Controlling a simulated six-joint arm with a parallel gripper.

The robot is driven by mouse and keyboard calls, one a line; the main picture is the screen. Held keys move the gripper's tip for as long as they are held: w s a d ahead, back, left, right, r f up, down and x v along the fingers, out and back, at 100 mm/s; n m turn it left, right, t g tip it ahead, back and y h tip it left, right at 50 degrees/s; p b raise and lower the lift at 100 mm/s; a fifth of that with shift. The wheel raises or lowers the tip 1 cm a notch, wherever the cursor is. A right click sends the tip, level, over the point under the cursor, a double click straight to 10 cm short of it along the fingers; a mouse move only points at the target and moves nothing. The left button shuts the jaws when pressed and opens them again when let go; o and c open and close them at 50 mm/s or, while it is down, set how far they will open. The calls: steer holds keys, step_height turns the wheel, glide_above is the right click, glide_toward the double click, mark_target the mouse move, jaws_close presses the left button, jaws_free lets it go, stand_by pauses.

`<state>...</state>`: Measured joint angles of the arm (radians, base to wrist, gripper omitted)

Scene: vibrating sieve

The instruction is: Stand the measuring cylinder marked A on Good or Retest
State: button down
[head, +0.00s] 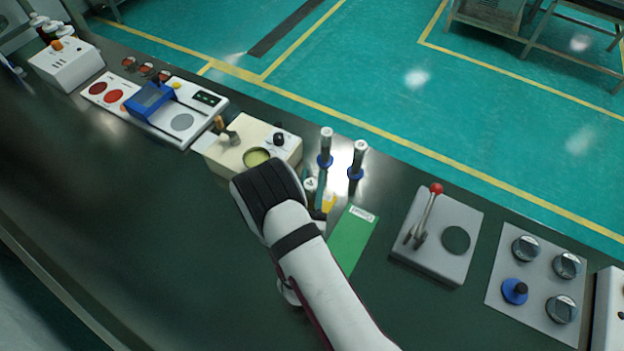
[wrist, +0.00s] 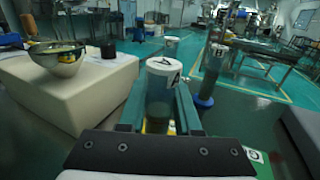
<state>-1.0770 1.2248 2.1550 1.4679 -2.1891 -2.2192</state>
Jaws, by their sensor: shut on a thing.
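My gripper (wrist: 161,98) is shut on a measuring cylinder (wrist: 163,68) with a white top marked A, its teal fingers on either side. In the head view the white top of this cylinder (head: 310,184) shows just beyond my wrist; its lower part is hidden, so I cannot tell whether its base touches the bench. A green card (head: 353,240) with a white label lies to the right of my gripper; its corner shows in the wrist view (wrist: 259,158). A yellow patch (head: 329,201) shows beside the fingers, partly covered. The label wording is too small to read surely.
Two more cylinders with blue bases stand behind my gripper, one left (head: 325,147) and one right (head: 357,160). A cream machine (head: 230,150) with a round bowl is close on the left. A grey lever box (head: 440,235) stands right of the green card.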

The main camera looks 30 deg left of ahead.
steer(key=c, duration=0.6)
jaws_free()
steer(key=shift+f, duration=0.1)
